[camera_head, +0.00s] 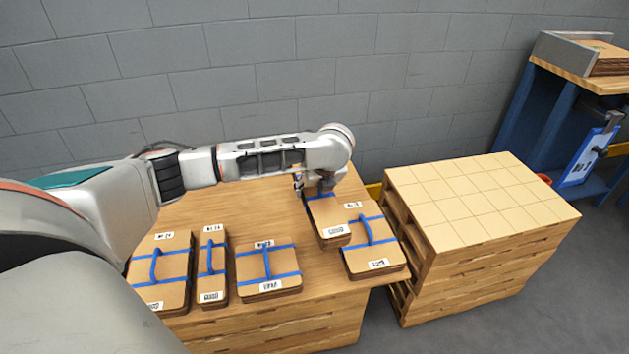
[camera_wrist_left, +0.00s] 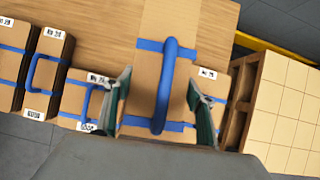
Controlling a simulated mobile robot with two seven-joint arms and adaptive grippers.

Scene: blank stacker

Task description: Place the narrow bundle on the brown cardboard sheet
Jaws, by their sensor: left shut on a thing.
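My left gripper (camera_head: 313,189) is shut on the blue handle of a fairly narrow brown bundle (camera_head: 328,217). In the left wrist view the bundle (camera_wrist_left: 148,78) lies between the fingers (camera_wrist_left: 160,85), with two blue bands across it. It is over the right end of the wooden table, partly overlapping a wider bundle (camera_head: 375,255) in the picture. I cannot tell how high it is. Another narrow bundle (camera_head: 212,262) stands in the row at left. A tan, grid-lined sheet (camera_head: 480,200) covers the pallet stack at right. My right gripper is out of view.
Wider bundles (camera_head: 160,268) and (camera_head: 268,262) flank the left narrow bundle on the wooden table (camera_head: 270,205). The pallet stack (camera_head: 480,270) has a clear top. A blue-legged bench at upper right holds brown sheets (camera_head: 608,62). A grey block wall stands behind.

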